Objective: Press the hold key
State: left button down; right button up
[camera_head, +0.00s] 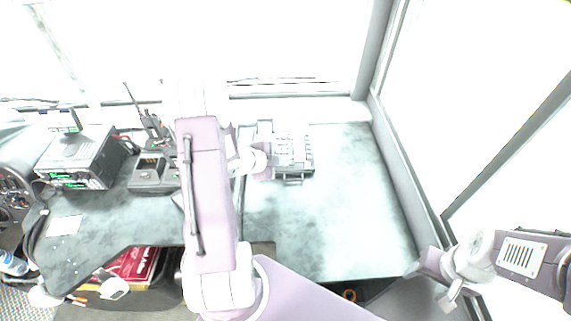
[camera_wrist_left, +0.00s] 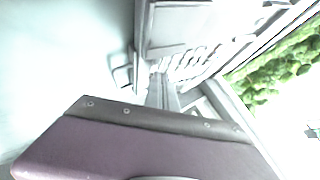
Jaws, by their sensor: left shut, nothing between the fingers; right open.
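A grey desk phone (camera_head: 293,152) with rows of keys sits on the desk near the window. It also shows in the left wrist view (camera_wrist_left: 178,28), close up and washed out. I cannot tell which key is the hold key. My left gripper (camera_head: 272,162) is shut and empty at the left side of the phone, and its fingers (camera_wrist_left: 163,92) point toward the keys in the left wrist view. I cannot tell whether they touch a key. My arm hides part of the desk. My right gripper (camera_head: 431,286) is open and empty near the desk's front right corner.
A radio unit (camera_head: 75,160) and a charger base (camera_head: 150,175) with a handheld radio (camera_head: 152,125) stand on the left of the desk. A white paper (camera_head: 65,225) lies in front of them. The desk (camera_head: 340,220) is clear right of the phone.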

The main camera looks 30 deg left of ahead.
aim_at(283, 170)
pick_arm(q)
jog(key=shift+r, duration=0.15)
jog(key=shift+s+r+p, duration=0.1)
jog(key=shift+r+p, duration=0.5)
jog(key=shift+p, duration=0.05)
jog(key=r+p, duration=0.4)
jog(key=r, duration=0.1)
jog(key=shift+s+d, duration=0.25)
jog(key=shift+s, duration=0.05)
dwell(0.4)
